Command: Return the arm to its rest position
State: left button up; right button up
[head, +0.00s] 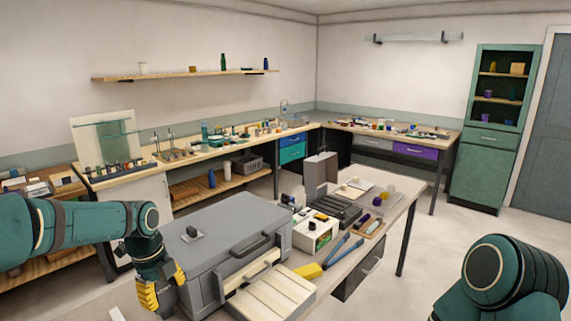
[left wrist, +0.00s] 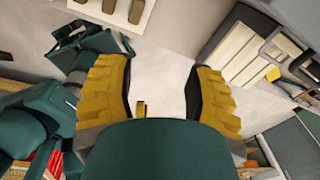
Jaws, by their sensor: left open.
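My left gripper (head: 164,286) has yellow fingers and hangs low at the front left in the head view, beside the left side of the grey case. My left arm comes in from the left edge, bent down at the wrist. My right arm shows only as a green rounded link at the lower right; its gripper is outside the frame.
The grey case (head: 215,240) stands close to my left gripper. A slatted pale tray (head: 270,298) juts out in front of it; a white device (head: 315,236) and a yellow-and-blue tool (head: 312,271) lie to the right. Floor between the table and my right arm is clear.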

pick_arm(q)
jog(key=d+f+n+h+b, duration=0.1)
jog(key=d+f+n, duration=0.35)
jog(key=f, duration=0.55)
jog(key=s+d+f+n+b, duration=0.1)
jog(key=s+d+f+n, duration=0.3)
jog(key=s+f+n, duration=0.2)
jog(key=s+d+f+n+t+h+b, duration=0.1)
jog(key=s+d+f+n, duration=0.3)
jog(key=f, duration=0.6)
jog(key=s+d+f+n+b, duration=0.2)
jog(key=s+d+f+n, duration=0.2)
jog(key=s+f+n, duration=0.4)
jog(key=n, duration=0.2)
jog(key=shift+d+n+t+h, duration=0.3)
jog(key=shift+n, duration=0.05)
pick_arm(e)
notch_tip(320, 180, down, 7)
jog(key=shift+w+a+r, duration=0.15)
pick_arm(q)
jog(key=shift+w, duration=0.2)
pick_arm(e)
jog(key=shift+w, duration=0.1)
